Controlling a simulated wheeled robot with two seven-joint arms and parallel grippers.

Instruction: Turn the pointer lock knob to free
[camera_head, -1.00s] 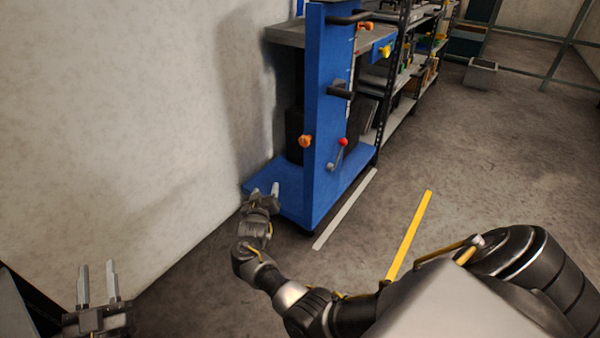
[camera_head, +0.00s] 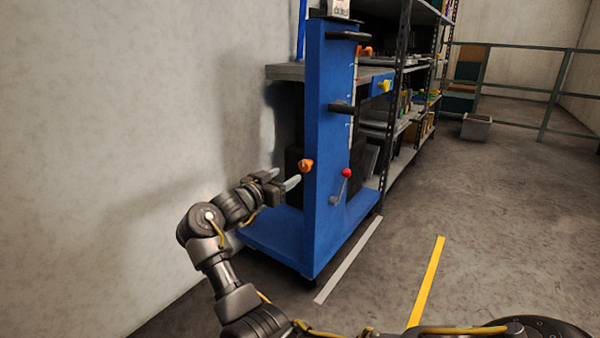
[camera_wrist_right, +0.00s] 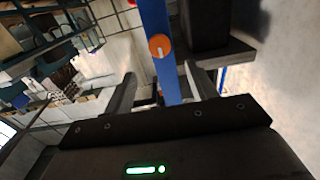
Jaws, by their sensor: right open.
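An orange knob (camera_head: 306,166) sits on the near left side of a blue upright column (camera_head: 323,120). The right wrist view shows the orange knob (camera_wrist_right: 160,46) face on, with a pale pointer mark toward the bottom of the picture. My right gripper (camera_head: 284,178) is open, its fingers pointing toward the column just left of and slightly below the knob in the head view. In the right wrist view the knob lies beyond the open fingertips (camera_wrist_right: 162,78), roughly between them, with nothing held. My left gripper is out of view.
The column carries a red-tipped lever (camera_head: 346,173), a yellow knob (camera_head: 384,86), another orange knob (camera_head: 364,51) and dark bars. Its blue base (camera_head: 290,244) rests on the floor. A wall (camera_head: 120,110) stands left; shelving (camera_head: 405,110) stands behind.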

